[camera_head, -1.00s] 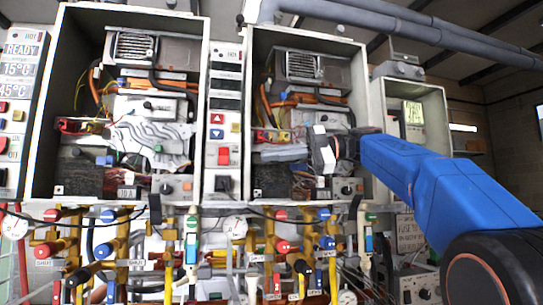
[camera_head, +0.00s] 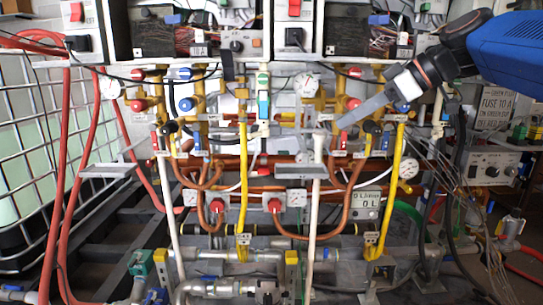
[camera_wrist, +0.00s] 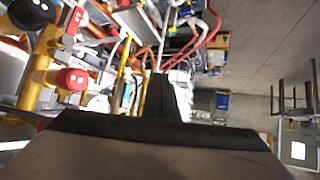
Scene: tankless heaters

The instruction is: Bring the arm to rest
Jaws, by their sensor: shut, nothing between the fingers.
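My blue arm (camera_head: 510,45) reaches in from the upper right in the head view. My gripper (camera_head: 345,122) points down and left, in front of the pipes and valves below the right heater box. Its fingers are together and hold nothing. In the wrist view my gripper (camera_wrist: 162,85) shows as a dark narrow shape at the centre, above the wide grey body. I cannot tell from the pictures whether it touches any pipe.
Yellow pipes (camera_head: 243,190) and copper pipes (camera_head: 330,210) with red and blue valves run close to my gripper. A white caged tank (camera_head: 40,150) and red hoses are at left. Open floor (camera_wrist: 255,60) shows in the wrist view.

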